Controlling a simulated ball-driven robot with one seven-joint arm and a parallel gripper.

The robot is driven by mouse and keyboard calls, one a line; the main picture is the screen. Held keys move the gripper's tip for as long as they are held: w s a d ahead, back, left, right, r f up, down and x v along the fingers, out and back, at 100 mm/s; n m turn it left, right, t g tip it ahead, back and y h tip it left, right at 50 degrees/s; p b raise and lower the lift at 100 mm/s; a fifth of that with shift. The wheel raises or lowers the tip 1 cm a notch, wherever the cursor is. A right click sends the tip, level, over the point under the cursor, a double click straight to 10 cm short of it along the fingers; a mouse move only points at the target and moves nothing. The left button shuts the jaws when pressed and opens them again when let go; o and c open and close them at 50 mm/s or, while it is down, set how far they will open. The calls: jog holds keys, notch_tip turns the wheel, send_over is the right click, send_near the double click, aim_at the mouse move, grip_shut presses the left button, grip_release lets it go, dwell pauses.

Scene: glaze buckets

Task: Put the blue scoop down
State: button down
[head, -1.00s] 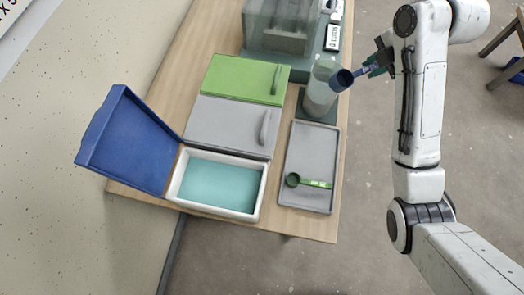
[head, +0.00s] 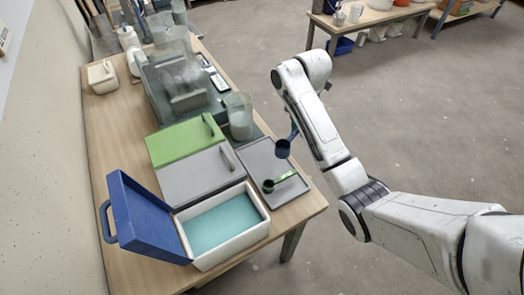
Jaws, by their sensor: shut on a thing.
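The blue scoop (head: 284,148) hangs in the air by the far right corner of the grey tray (head: 255,153) as seen from the head, its bowl low and its handle rising. My gripper (head: 294,118) is shut on the handle, mostly hidden behind my arm. A green scoop (head: 270,186) lies on the tray. I cannot tell how high the blue scoop is above the tray.
A clear container with pale contents (head: 239,117) stands behind the tray. A white bin of turquoise glaze (head: 260,228) has its blue lid (head: 145,218) open. Grey (head: 197,175) and green (head: 178,142) lids are shut. The tray's far part looks bare.

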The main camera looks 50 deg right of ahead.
jog(key=w+a+f, duration=0.2)
jog(key=w, duration=0.3)
send_over(268, 145)
jog(key=s, duration=0.1)
notch_tip(268, 145, down, 5)
jog(key=shift+f, duration=0.1)
jog(key=shift+w+a+f, duration=0.1)
jog(key=shift+w+f, duration=0.35)
jog(key=shift+f, duration=1.6)
jog(key=shift+f, duration=0.15)
jog(key=c, duration=1)
grip_release()
jog(key=shift+s, duration=0.1)
notch_tip(268, 145, up, 12)
jog(key=shift+r, duration=0.2)
